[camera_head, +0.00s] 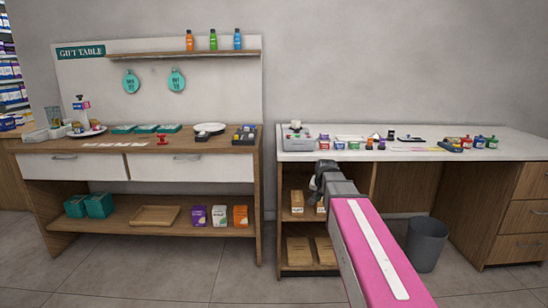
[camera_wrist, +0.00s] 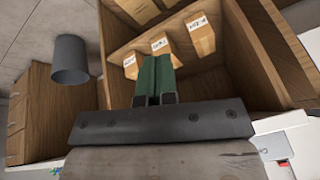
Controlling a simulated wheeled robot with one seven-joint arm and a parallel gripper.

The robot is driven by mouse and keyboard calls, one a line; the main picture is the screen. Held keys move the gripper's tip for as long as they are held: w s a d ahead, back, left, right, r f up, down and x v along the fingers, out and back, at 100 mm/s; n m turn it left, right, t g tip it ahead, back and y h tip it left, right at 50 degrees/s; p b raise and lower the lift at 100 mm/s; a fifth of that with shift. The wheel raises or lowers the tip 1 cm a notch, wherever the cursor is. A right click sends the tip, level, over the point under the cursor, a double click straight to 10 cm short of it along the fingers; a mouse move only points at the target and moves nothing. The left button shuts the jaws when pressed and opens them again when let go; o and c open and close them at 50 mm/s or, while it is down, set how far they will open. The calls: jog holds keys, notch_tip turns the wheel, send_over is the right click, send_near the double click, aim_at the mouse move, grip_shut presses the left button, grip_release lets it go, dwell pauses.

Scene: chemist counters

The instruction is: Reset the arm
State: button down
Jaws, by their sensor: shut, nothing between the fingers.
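My arm reaches forward in the head view, with its pink link running from the lower right toward the white-topped counter (camera_head: 520,146). My gripper (camera_wrist: 155,65) shows in the wrist view as two green fingers side by side, shut and empty. It is in front of the open shelves under the counter, apart from the labelled boxes there. In the head view the dark wrist end (camera_head: 325,172) is just below the counter's front edge, and the fingertips are hard to make out.
Cardboard boxes (camera_head: 297,201) stand on the shelf under the counter, also in the wrist view (camera_wrist: 201,36). A grey bin (camera_head: 427,243) stands on the floor. A wooden gift table (camera_head: 150,217) stands left. Floor in front is clear.

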jog(key=s+f+n+g, duration=0.4)
jog(key=s+f, duration=1.4)
jog(key=s, duration=0.4)
jog(key=shift+s+f+g, duration=0.2)
jog(key=shift+g, duration=0.1)
